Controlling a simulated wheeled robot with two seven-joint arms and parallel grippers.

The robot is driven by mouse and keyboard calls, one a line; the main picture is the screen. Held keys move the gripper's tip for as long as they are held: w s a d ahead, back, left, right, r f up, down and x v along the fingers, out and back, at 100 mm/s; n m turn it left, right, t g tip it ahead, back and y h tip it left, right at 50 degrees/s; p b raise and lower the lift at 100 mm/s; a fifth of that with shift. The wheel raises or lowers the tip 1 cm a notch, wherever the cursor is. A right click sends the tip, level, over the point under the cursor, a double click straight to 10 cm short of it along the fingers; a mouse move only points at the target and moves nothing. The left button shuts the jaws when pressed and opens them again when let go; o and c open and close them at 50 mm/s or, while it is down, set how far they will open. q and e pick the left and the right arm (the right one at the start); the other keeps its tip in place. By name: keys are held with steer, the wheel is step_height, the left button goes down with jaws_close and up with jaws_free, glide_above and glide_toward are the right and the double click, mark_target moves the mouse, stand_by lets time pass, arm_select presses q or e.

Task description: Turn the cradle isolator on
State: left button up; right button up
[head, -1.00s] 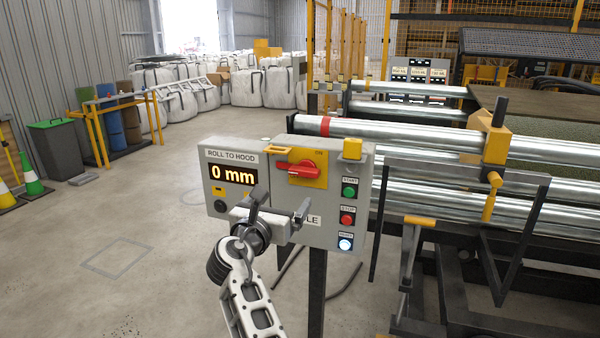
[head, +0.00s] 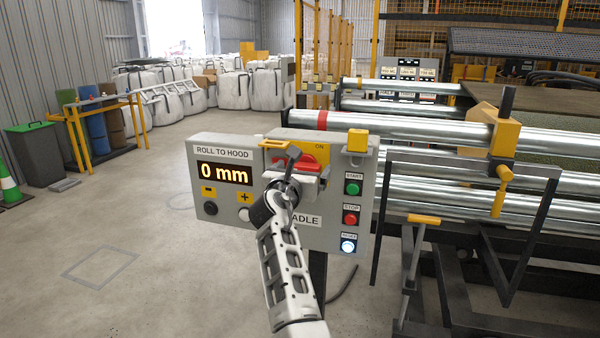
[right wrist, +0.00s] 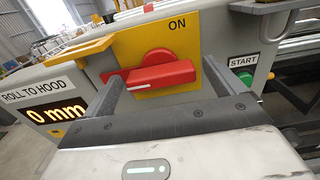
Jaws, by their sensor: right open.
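The cradle isolator is a red rotary handle (head: 310,159) on a yellow plate (right wrist: 190,28) marked ON at its upper right. It sits on a grey control box (head: 336,236). In the right wrist view the red handle (right wrist: 160,75) lies roughly level along the box, with a white line near its left end. My right gripper (head: 304,168) is in front of the isolator and hides part of it in the head view. In the right wrist view my open right gripper (right wrist: 162,78) has a finger near each end of the handle; contact cannot be told. My left gripper is out of view.
On the box are a 0 mm display (head: 224,174), a green START button (head: 353,187), a red STOP button (head: 350,217) and a lit white button (head: 348,246). A yellow block (head: 357,140) tops the box. Metal rollers (head: 400,131) stand to the right.

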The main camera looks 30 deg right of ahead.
steer(key=c, duration=1)
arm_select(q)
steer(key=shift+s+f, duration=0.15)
arm_select(e)
steer(key=m, duration=0.4)
steer(key=shift+m, duration=0.4)
arm_select(q)
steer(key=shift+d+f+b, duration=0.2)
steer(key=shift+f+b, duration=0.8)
steer(key=shift+b, duration=1.3)
arm_select(e)
steer(key=shift+s+f+m, duration=0.1)
steer(key=shift+f+m, duration=0.05)
steer(key=shift+m, duration=6.25)
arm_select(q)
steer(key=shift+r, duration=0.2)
arm_select(e)
steer(key=shift+m, duration=0.3)
